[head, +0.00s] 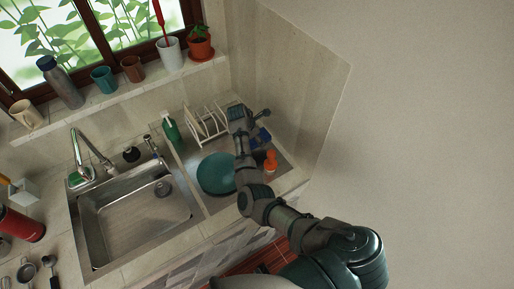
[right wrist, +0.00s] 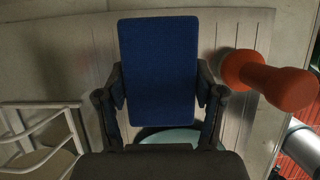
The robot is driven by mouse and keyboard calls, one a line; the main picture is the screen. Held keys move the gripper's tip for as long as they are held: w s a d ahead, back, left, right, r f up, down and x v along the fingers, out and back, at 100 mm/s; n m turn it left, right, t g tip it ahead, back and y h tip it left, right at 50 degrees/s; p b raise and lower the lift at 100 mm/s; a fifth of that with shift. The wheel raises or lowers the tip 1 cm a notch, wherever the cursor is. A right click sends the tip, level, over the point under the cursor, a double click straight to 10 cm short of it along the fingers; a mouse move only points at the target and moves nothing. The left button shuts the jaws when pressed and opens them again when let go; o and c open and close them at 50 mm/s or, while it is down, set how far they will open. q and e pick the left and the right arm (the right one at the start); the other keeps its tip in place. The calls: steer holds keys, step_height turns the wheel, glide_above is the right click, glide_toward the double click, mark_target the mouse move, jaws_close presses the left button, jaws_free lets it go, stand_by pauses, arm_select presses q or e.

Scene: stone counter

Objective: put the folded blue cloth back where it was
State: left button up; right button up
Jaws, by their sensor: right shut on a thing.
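The folded blue cloth (right wrist: 158,62) is a flat blue rectangle between the two fingers of my right gripper (right wrist: 160,88), in the right wrist view. The fingers press on its left and right sides. In the head view, the cloth (head: 262,138) shows as a small blue patch beside my right arm's end, over the drainboard at the right of the sink. Whether it touches the surface below, I cannot tell. My left gripper is in neither view.
An orange object (right wrist: 270,80) stands close right of the cloth. A white dish rack (head: 206,124) is left of it, with a green bottle (head: 171,129) beyond. A teal plate (head: 215,174) lies on the drainboard. The sink (head: 135,215) is further left; walls rise behind.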

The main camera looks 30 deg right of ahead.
mark_target(258, 149)
step_height(258, 149, down, 2)
steer(key=shift+f, duration=0.15)
steer(key=shift+d+f, duration=0.2)
steer(key=shift+f, duration=1.7)
steer(key=shift+a+f, duration=0.15)
steer(key=shift+f, duration=0.05)
steer(key=shift+s+a+f, duration=0.15)
steer(key=shift+s+f, duration=0.1)
steer(key=shift+f, duration=0.15)
steer(key=o, duration=1)
steer(key=shift+f, duration=0.2)
steer(key=shift+w+f, duration=0.1)
